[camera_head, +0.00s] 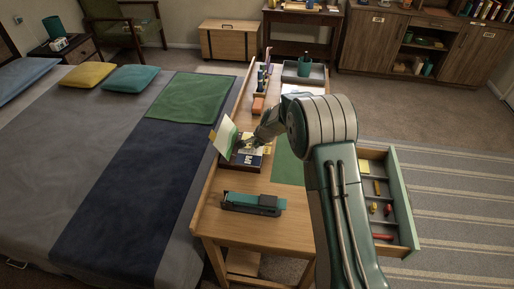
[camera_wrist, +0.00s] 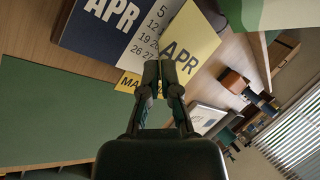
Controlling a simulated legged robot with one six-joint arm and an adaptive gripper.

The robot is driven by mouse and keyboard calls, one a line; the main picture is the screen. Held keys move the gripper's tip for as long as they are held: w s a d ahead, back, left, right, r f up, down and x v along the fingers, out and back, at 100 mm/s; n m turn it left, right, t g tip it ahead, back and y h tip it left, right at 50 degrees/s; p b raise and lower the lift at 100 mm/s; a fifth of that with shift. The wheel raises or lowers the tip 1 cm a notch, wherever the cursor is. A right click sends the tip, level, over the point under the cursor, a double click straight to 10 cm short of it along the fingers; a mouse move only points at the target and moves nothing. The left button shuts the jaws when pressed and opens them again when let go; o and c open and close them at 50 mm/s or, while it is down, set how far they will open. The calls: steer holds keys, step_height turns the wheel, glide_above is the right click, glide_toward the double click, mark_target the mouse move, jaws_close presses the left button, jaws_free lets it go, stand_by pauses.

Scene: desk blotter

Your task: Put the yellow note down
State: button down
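The yellow note (camera_wrist: 190,48), with dark "APR" lettering, is at my fingertips in the wrist view, over the edge of a navy-and-white calendar sheet (camera_wrist: 120,22). My gripper (camera_wrist: 159,66) has its fingers close together and appears shut on the note; the fingers cover part of it. In the head view my gripper (camera_head: 243,143) is low over the desk, with the calendar sheet (camera_head: 248,161) just below it. A yellow patch (camera_head: 258,150) shows beside the gripper there, too small to read.
A green-and-white upright card (camera_head: 226,137) stands left of my gripper. A green blotter (camera_head: 288,166) is to the right. The open drawer (camera_head: 405,205) holds a yellow pad (camera_head: 364,168) and small items.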

steer(key=shift+d+f, duration=0.2)
steer(key=shift+f, duration=0.8)
steer(key=shift+f, duration=0.1)
steer(key=c, duration=1.1)
jaws_free()
